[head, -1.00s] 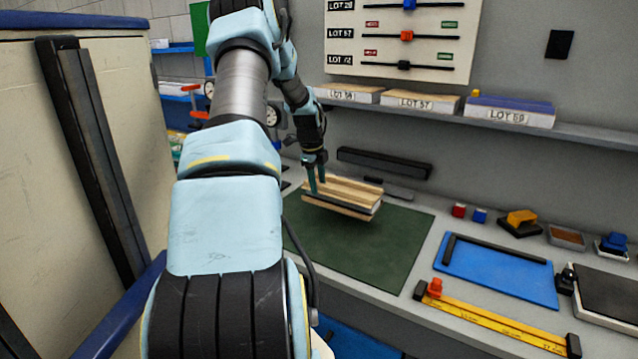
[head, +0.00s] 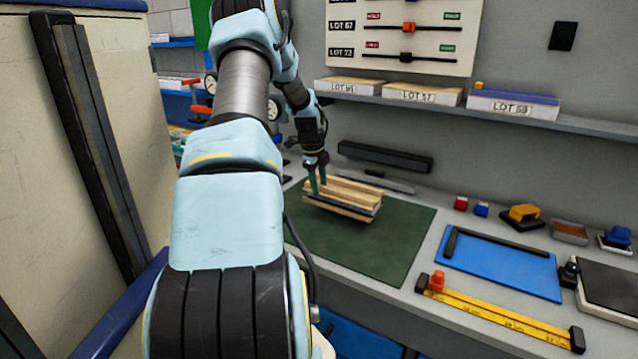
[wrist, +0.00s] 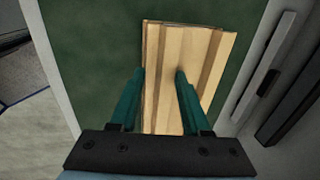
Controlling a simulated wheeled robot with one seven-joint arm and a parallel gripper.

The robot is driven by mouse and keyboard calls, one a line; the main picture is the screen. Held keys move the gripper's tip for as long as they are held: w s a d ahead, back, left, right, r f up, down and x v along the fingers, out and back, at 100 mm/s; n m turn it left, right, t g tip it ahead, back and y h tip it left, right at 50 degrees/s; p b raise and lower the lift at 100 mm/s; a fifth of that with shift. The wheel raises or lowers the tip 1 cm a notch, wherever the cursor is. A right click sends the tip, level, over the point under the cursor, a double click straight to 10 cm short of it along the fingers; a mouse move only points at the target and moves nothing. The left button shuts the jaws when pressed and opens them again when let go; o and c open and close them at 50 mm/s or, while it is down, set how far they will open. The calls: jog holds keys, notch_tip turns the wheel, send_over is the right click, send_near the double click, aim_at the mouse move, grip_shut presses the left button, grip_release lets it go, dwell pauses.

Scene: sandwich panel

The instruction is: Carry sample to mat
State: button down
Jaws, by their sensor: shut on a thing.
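The sample (head: 343,195) is a layered block with pale wood strips and a dark band along its side. It is over the back left part of the dark green mat (head: 385,245). Whether it touches the mat or hangs just above it, I cannot tell. My gripper (head: 317,183) is shut on the sample near its left end. In the wrist view the sample (wrist: 188,75) runs up between the two teal fingers of my gripper (wrist: 160,78), with green mat (wrist: 100,40) on both sides. The sample's underside is hidden.
A dark bar (head: 385,157) lies behind the mat against the wall. To the right are a blue tray (head: 500,265), a yellow ruler (head: 500,315) with a red slider, and small red and blue blocks. A shelf with labelled lot panels (head: 422,94) hangs above. The mat's front is clear.

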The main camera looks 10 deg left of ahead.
aim_at(319, 204)
jog(key=shift+f, duration=0.15)
jog(key=shift+f+b, duration=1)
jog(key=shift+f, duration=0.7)
jog(key=shift+f, duration=0.5)
dwell(0.5)
jog(key=shift+c, duration=1.4)
grip_release()
jog(key=b+v, duration=0.4)
jog(key=v, duration=0.6)
jog(key=s+d+n, duration=0.2)
jog(key=s+n, duration=0.9)
jog(key=s, duration=0.5)
jog(key=s+d+n+g+y, duration=0.1)
jog(key=s+d+n, duration=0.2)
jog(key=s+n, duration=0.8)
jog(key=s, duration=0.6)
jog(key=shift+s+f, duration=0.25)
jog(key=shift+s, duration=0.1)
